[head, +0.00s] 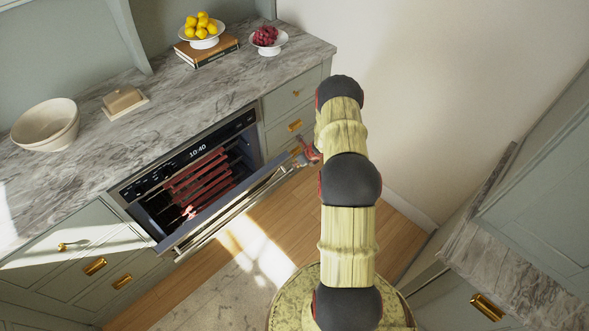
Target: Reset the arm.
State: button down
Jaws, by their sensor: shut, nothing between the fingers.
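My arm reaches up from the bottom of the head view, right of the oven. My gripper (307,155) shows small, partly hidden behind the arm's upper links. It is shut and empty, close to the right end of the open oven door (225,207). I cannot tell whether it touches the door or the drawer front beside it. The oven (190,148) is built in under the counter, its door tilted down and reddish racks (197,180) visible inside.
The marble counter (185,100) holds a beige bowl (47,125), a butter dish (124,102), lemons on a stand (201,29) over books, and a dish of red fruit (267,38). Cabinets with a counter (545,200) stand at right. Wooden floor (255,225) is open before the oven.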

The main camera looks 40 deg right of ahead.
jog(key=r, duration=0.2)
jog(key=s+r, duration=0.1)
jog(key=r, duration=0.2)
jog(key=shift+a+p, duration=0.15)
jog(key=shift+p, duration=0.2)
